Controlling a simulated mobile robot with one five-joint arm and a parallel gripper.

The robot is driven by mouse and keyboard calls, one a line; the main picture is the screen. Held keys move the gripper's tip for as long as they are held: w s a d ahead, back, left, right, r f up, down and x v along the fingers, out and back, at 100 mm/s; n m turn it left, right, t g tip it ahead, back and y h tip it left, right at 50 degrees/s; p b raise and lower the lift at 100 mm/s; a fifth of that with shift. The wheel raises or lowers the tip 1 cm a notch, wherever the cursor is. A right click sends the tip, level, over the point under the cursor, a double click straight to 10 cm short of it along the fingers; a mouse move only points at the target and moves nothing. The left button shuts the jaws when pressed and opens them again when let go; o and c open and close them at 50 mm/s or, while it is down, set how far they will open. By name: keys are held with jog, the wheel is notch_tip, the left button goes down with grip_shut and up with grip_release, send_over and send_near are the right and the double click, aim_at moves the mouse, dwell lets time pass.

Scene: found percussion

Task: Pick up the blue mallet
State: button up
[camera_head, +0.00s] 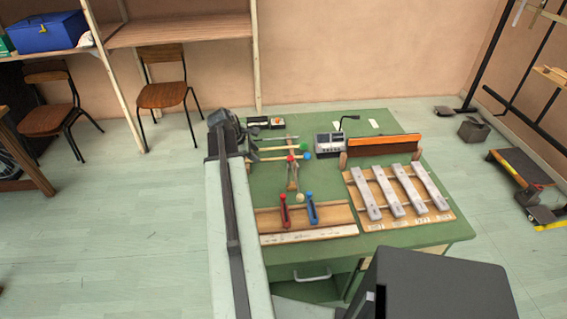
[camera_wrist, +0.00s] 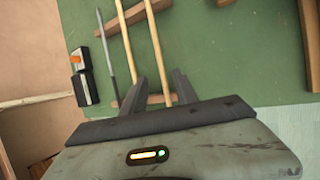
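The blue mallet has a blue head (camera_head: 307,155) and a pale wooden stick lying across the green table in the head view. Its stick (camera_wrist: 157,45) is likely the right one of two wooden sticks in the wrist view, where its head is out of frame. In the head view my arm hides the near end of the sticks.
A wooden rest bar (camera_wrist: 148,100) crosses under the sticks. A thin metal rod (camera_wrist: 105,50) and a black box (camera_wrist: 83,85) lie to the left.

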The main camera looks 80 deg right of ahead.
aim_at(262, 160)
jog(key=b+x, duration=0.4)
jog(key=x, duration=0.1)
jog(key=shift+s+a+f+b, duration=0.1)
jog(key=shift+s+f+b, duration=0.1)
jog(key=shift+b, duration=0.15)
jog(key=shift+r, duration=0.2)
grip_shut()
dwell(0.8)
